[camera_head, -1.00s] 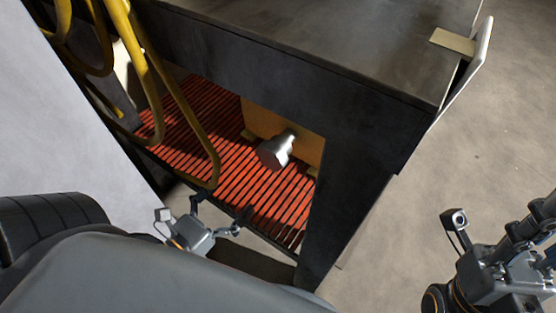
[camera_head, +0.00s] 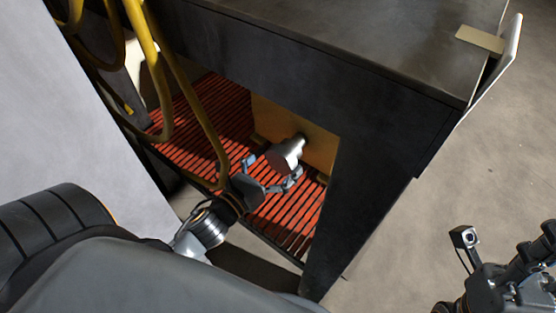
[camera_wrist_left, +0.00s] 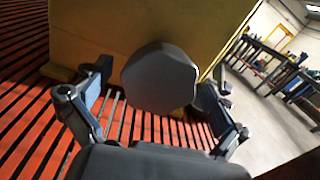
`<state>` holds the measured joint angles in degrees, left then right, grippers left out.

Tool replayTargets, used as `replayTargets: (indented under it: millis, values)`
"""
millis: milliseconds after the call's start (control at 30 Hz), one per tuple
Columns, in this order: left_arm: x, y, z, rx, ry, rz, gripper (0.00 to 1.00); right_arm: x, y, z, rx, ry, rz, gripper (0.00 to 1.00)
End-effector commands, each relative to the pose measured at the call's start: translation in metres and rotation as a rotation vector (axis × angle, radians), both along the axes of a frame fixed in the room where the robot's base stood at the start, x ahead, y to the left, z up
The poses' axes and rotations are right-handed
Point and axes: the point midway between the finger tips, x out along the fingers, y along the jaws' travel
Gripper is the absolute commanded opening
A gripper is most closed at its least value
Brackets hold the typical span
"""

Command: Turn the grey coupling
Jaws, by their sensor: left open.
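The grey coupling (camera_head: 287,153) is a metal cylinder on the front of a yellow-orange motor box (camera_head: 318,150) inside the dark bench. In the left wrist view the coupling (camera_wrist_left: 160,77) shows its flat, rounded grey face between my fingers. My left gripper (camera_head: 272,172) is open, its fingers on either side of the coupling's near end; in the left wrist view the fingers (camera_wrist_left: 153,95) stand apart from it with gaps at both sides.
The motor box stands on a red slatted floor (camera_head: 290,215) under the dark bench top (camera_head: 360,45). A bench leg (camera_head: 335,220) stands right of the opening. Yellow hoses (camera_head: 150,60) hang at the left of the opening. Open grey floor (camera_head: 480,160) lies to the right.

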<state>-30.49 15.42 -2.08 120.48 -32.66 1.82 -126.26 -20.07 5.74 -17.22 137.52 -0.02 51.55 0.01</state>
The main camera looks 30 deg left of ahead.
Motion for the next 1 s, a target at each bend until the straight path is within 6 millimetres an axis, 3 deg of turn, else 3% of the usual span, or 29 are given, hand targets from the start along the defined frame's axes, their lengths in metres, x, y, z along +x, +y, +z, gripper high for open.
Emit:
replayTargets:
  millis: [200, 500, 1000]
  values:
    - [0.0, 0.0, 0.0, 0.0, 0.0, 0.0, 0.97, 0.0, 0.0, 0.0, 0.0, 0.0, 0.0, 0.37]
    - [0.0, 0.0, 0.0, -0.001, 0.0, 0.0, 0.43, 0.0, 0.0, 0.0, 0.0, 0.0, 0.0, 0.37]
    - [0.0, 0.0, 0.002, -0.12, 0.018, 0.0, 0.43, 0.0, 0.0, 0.011, 0.0, 0.0, 0.0, 0.37]
